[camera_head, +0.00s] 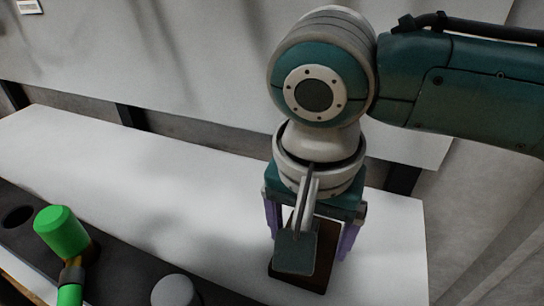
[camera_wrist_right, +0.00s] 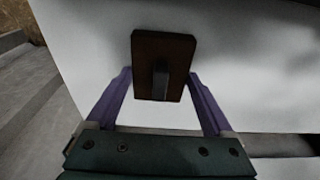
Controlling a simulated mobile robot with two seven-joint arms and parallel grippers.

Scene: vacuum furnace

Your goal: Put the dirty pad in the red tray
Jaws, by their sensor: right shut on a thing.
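A dark brown rectangular pad (camera_head: 325,262) is at the white table's right part, below my right gripper (camera_head: 312,240). In the right wrist view the pad (camera_wrist_right: 165,48) shows between the purple fingers of my right gripper (camera_wrist_right: 160,75), with a grey upright piece on its middle. The gripper is shut on the pad. I cannot tell whether the pad touches the table. Part of it is hidden behind my wrist in the head view. No red tray is in either view. My left gripper is out of view.
The white table (camera_head: 130,165) is clear to the left of the pad. A dark strip (camera_head: 125,262) along the front bears a green cylinder (camera_head: 62,232) and a grey round knob (camera_head: 175,291). A pale wall panel (camera_head: 190,60) stands behind.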

